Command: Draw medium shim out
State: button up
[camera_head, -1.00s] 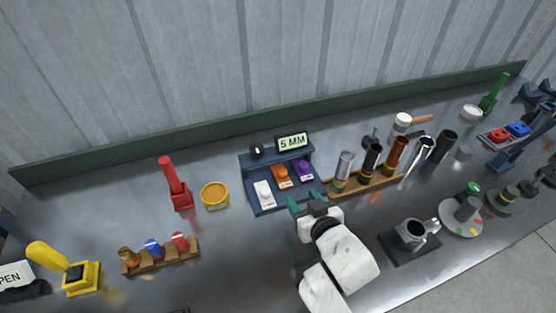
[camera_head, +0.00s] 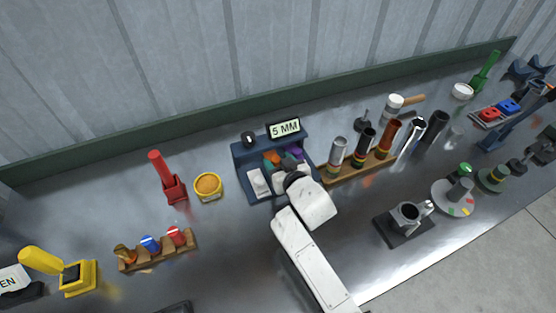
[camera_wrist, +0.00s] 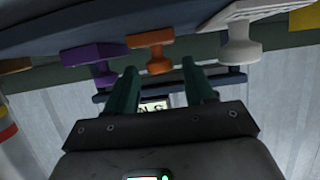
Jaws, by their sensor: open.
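Three shims with knob-like handles sit side by side in a dark blue holder (camera_head: 243,160): white (camera_head: 259,183), orange (camera_head: 271,157) and purple (camera_head: 295,151). The orange one is in the middle; no size marks can be read on them. In the wrist view, the picture is upside down, with the purple shim (camera_wrist: 95,58) left, the orange shim (camera_wrist: 150,41) central and the white shim (camera_wrist: 245,25) right. My gripper (camera_wrist: 158,68) is open, its teal fingertips either side of the orange knob in the picture; contact cannot be told. My wrist partly hides the holder in the head view.
A 5 MM display (camera_head: 285,129) stands at the holder's back. A wooden rack (camera_head: 350,172) of upright tubes is close on the right. A yellow tub (camera_head: 208,186) and a red tool (camera_head: 170,180) stand left.

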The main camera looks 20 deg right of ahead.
jog(key=shift+w+f, duration=0.1)
jog(key=shift+w, duration=0.2)
grip_shut()
dwell(0.4)
